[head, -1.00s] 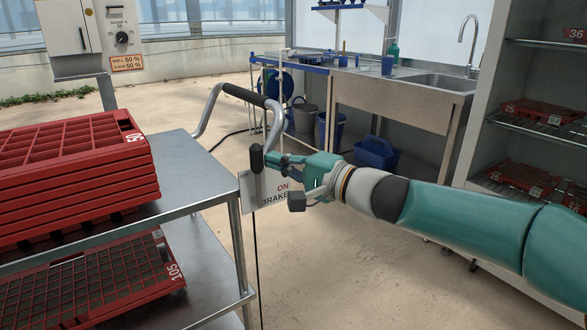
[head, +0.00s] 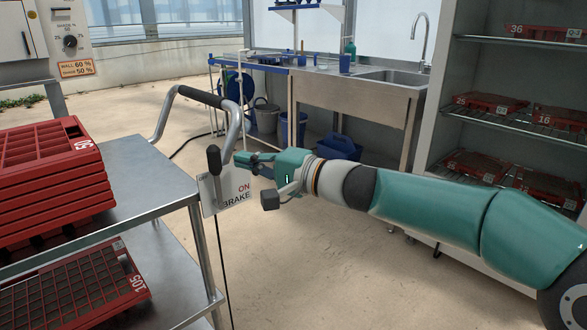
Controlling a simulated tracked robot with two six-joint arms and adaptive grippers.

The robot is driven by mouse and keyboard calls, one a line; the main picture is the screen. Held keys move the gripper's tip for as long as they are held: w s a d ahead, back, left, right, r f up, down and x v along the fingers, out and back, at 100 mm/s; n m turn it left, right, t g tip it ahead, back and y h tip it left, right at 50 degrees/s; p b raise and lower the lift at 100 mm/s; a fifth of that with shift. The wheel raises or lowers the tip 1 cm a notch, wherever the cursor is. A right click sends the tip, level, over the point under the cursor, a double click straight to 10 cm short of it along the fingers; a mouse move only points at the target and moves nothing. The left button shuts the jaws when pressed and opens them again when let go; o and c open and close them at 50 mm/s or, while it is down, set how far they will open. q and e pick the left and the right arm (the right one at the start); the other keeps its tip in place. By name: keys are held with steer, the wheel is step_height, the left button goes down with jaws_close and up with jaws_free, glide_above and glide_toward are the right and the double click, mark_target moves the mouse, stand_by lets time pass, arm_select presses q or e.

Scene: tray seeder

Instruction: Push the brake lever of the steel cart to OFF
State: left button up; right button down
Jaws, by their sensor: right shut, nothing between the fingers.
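The steel cart (head: 150,165) stands at the left with its bent push handle (head: 200,96) at its near right end. Its brake lever (head: 214,162) has a black grip and stands about upright in front of a pale plate (head: 212,202). My right gripper (head: 246,161) is shut and empty. Its fingertips are just right of the lever in the picture, with a visible gap between them. My left gripper is not in view.
Red trays (head: 50,185) are stacked on the cart top, and another tray (head: 75,290) lies on its lower shelf. A sink bench (head: 355,105) with blue bins stands behind. A shelf rack (head: 450,150) with trays is at the right. The floor between is clear.

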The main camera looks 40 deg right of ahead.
steer(key=d+v, duration=0.1)
steer(key=v, duration=1)
steer(key=shift+w, duration=0.1)
